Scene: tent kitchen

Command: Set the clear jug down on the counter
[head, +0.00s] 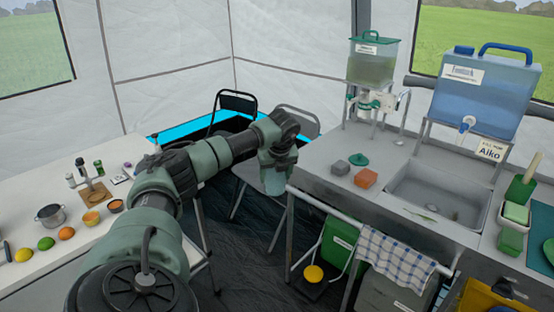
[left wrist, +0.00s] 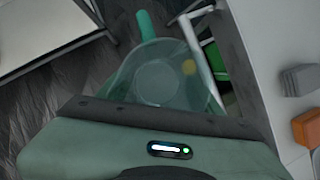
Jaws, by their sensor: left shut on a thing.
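The clear jug (head: 275,182) is a see-through, greenish vessel hanging below my left gripper (head: 277,157) in the head view. My left gripper is shut on it; its fingertips are mostly hidden in the head view. The left wrist view looks down into the jug (left wrist: 158,75), with its green handle pointing up in the picture. The jug is over the dark floor, just left of the grey counter (head: 318,172), and looks apart from it. My right gripper is not seen.
A grey block (head: 340,167), an orange block (head: 365,178) and a green lid-like piece (head: 358,159) lie on the counter, left of the sink (head: 438,195). A green-lidded dispenser (head: 373,68) stands behind. A chair (head: 290,125) is behind my arm.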

